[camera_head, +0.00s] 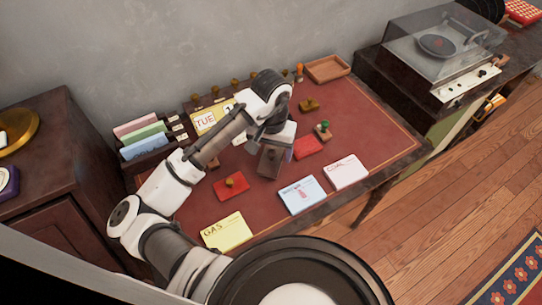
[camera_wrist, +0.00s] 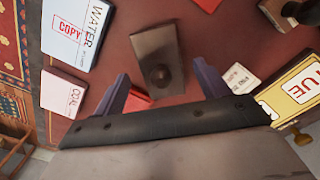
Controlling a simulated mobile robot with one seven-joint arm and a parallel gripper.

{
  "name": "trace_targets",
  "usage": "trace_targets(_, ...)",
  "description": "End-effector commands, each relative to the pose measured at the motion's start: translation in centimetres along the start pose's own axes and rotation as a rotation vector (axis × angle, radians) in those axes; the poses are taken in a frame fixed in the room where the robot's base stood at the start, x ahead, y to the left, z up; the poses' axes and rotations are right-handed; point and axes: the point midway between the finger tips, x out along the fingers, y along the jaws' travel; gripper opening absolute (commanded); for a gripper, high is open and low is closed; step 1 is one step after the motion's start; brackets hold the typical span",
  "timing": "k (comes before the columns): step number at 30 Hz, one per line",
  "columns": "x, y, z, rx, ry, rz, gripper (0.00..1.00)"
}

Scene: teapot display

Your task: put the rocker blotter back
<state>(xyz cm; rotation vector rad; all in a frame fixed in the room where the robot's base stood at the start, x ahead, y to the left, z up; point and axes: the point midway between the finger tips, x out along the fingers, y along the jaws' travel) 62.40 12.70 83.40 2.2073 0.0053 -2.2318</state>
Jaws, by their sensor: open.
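The rocker blotter, as I take it, is a grey-brown block with a dark round knob on top (camera_wrist: 165,40). It lies on the red desk top and also shows in the head view (camera_head: 269,162), partly under my gripper. My gripper (camera_wrist: 163,82) is open and empty. In the wrist view its two fingers stand apart, with the block ahead of and between them. I see no contact, and the exact height above the block cannot be told.
A red pad (camera_head: 307,147) and a green-knobbed stamp (camera_head: 323,131) lie just right of the block. A red pad bearing a knobbed piece (camera_head: 230,190) is at lower left. Cards (camera_head: 346,172) line the front. A calendar (camera_head: 205,121) and an empty wooden tray (camera_head: 327,69) stand behind.

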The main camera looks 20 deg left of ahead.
Motion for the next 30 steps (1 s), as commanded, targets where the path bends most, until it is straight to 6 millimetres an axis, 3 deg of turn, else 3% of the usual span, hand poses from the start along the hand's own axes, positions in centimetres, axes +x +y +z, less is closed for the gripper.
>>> trace_targets(6, -5.0, -0.1, -0.1, 0.002, 0.002, -0.006, 0.74)
trace_targets(12, -7.9, -0.1, -0.1, 0.001, 0.001, -0.004, 0.74)
trace_targets(18, -9.0, 0.0, 0.0, 0.001, 0.001, -0.002, 0.74)
trace_targets(30, -9.0, 0.0, 0.0, 0.001, 0.0, -0.001, 0.74)
